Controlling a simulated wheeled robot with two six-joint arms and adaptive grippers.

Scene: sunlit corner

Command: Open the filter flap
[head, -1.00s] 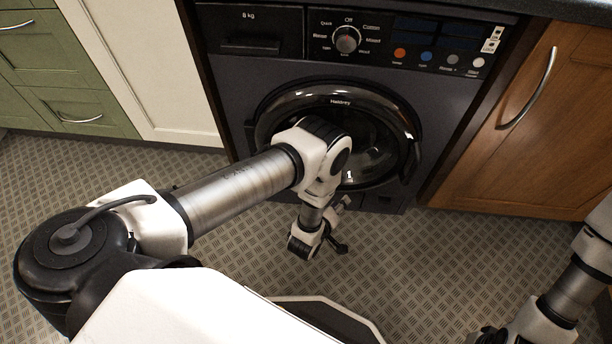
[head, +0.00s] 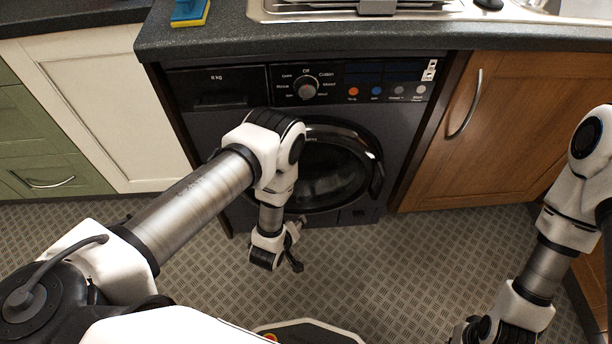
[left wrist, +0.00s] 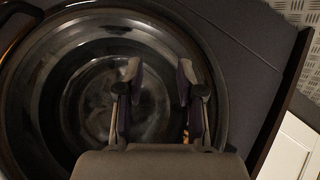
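The dark washing machine (head: 225,128) stands under the counter, with its round glass door (head: 335,175) shut. The filter flap (head: 358,215) looks like a small dark panel at the machine's lower right, flush and shut; its edges are hard to make out. My left gripper (head: 298,246) hangs low before the machine, left of the flap and apart from it. In the left wrist view, its two fingers (left wrist: 160,72) are spread with nothing between them, and the door glass (left wrist: 90,75) lies behind. I cannot make out the flap there.
A brown wooden cupboard (head: 500,130) stands right of the machine, and a cream cupboard (head: 105,110) left. The counter (head: 300,38) above holds a blue and yellow sponge (head: 190,12) and a sink (head: 525,10). The patterned floor (head: 400,270) before the machine is clear.

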